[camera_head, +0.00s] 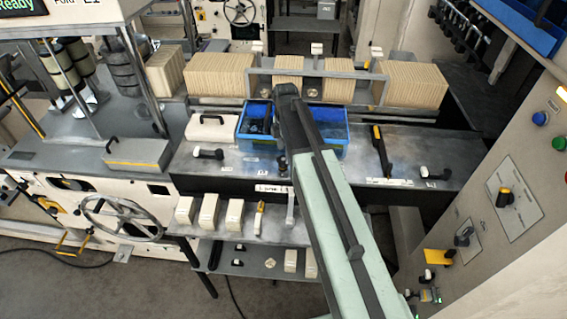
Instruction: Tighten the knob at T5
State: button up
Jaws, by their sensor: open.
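I cannot read any T5 label, so I cannot tell which knob is at T5. A small black knob or lever with a pale end (208,153) is on the left of the grey bench top. A similar one (435,172) is at its right end. A small dark fitting (282,161) shows just left of my arm, below the blue bins. My arm reaches from the bottom right over the bench; my gripper cannot be made out and is probably hidden behind the arm.
Blue bins (333,113) stand mid-bench under my arm, before stacks of tan sheets (220,77). A yellow-and-black tool (380,146) lies to the right. White blocks (210,210) stand on the front shelf. A handwheel (124,218) is at left. The grey cabinet (500,260) closes the right side.

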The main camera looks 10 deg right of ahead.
aim_at(284, 163)
notch_tip(284, 163, down, 3)
jog(key=shift+b, duration=0.8)
jog(key=shift+r, duration=0.1)
jog(key=c, duration=1.4)
